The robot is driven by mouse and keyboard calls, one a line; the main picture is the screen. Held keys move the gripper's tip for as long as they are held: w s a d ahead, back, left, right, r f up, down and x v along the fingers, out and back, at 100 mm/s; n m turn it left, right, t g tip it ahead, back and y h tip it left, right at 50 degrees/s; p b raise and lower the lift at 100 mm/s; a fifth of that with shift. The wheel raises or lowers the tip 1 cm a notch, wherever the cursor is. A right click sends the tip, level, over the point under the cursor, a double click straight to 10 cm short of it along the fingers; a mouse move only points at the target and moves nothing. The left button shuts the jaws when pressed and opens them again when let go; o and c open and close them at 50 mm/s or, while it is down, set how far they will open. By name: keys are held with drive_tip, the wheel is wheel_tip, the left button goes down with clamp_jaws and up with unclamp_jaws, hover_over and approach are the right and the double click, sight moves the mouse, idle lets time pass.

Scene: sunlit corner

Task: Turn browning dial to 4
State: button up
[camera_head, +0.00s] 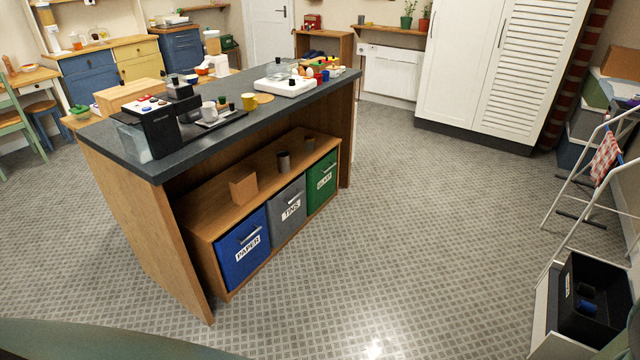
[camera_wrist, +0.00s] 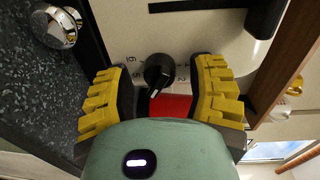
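The browning dial (camera_wrist: 159,70) is a round black knob on a cream panel (camera_wrist: 125,20) in the wrist view. A light line on the dial's dark pointer part points down and slightly left in the picture. My gripper (camera_wrist: 161,74) has ridged yellow and black fingers, one on each side of the dial. It is open, with a visible gap between each finger and the dial. A red patch (camera_wrist: 170,106) shows below the dial, partly hidden by my green gripper body. I cannot make out the dial in the head view.
In the wrist view, a dark speckled surface (camera_wrist: 40,80) lies at left with a chrome rounded thing (camera_wrist: 52,27). A black block (camera_wrist: 265,16) juts out at upper right beside a wooden edge (camera_wrist: 290,60). In the head view, open tiled floor (camera_head: 400,230) surrounds the island (camera_head: 135,175).

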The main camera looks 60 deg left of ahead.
drive_tip(key=shift+o, duration=0.2)
drive_tip(key=shift+a, duration=0.1)
drive_tip(key=shift+s+a+f, duration=0.1)
drive_tip(key=shift+s+a, duration=0.1)
drive_tip(key=shift+a, duration=0.3)
drive_tip(key=v, duration=1)
drive_tip(key=shift+a+r, duration=0.25)
drive_tip(key=shift+a, duration=0.1)
drive_tip(key=shift+s, duration=0.1)
